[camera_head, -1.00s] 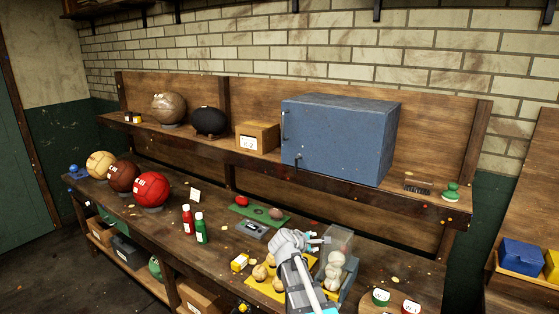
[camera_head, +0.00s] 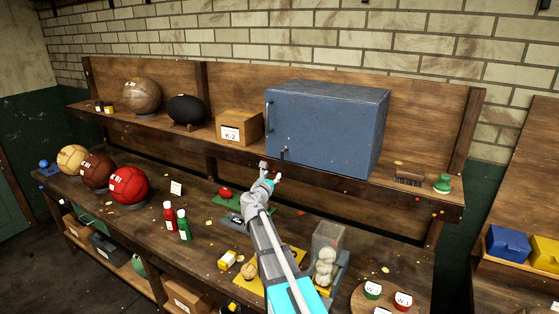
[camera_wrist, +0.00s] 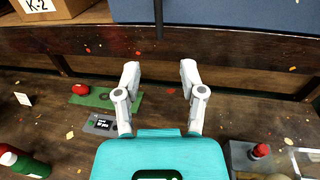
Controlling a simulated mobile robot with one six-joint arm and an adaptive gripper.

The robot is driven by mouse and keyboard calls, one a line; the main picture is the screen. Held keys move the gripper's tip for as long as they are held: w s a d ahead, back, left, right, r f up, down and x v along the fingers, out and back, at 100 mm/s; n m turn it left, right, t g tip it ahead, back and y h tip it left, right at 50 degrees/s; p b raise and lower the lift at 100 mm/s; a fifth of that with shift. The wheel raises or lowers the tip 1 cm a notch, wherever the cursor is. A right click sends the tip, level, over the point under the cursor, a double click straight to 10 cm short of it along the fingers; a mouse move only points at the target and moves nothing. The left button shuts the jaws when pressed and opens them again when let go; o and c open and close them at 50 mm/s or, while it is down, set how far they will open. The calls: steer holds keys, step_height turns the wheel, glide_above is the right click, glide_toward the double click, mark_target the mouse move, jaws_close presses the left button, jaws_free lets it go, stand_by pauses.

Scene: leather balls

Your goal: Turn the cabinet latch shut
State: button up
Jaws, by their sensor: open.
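The blue cabinet (camera_head: 330,130) stands on the raised shelf, its door shut as far as I can see. A small dark latch (camera_head: 284,153) sits at the door's lower left, and a dark upright handle (camera_head: 268,115) is above it. In the wrist view a dark bar (camera_wrist: 158,18), probably the latch, hangs at the cabinet's lower edge, ahead of the fingers. My gripper (camera_head: 270,174) is open and empty, below and in front of the latch, apart from it. Its two spread fingers also show in the wrist view (camera_wrist: 160,72).
The shelf's front edge (camera_head: 330,178) runs just beyond my gripper. A cardboard box (camera_head: 239,128) stands left of the cabinet. Below lie a green mat (camera_head: 231,201) and a clear case of pale balls (camera_head: 327,250). A brush (camera_head: 409,180) lies right of the cabinet.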

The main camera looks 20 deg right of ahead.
mark_target(282, 161)
steer(key=shift+w, duration=0.15)
steer(key=x, duration=1.3)
steer(key=shift+w+d, duration=0.15)
steer(key=shift+c, duration=0.2)
jaws_close()
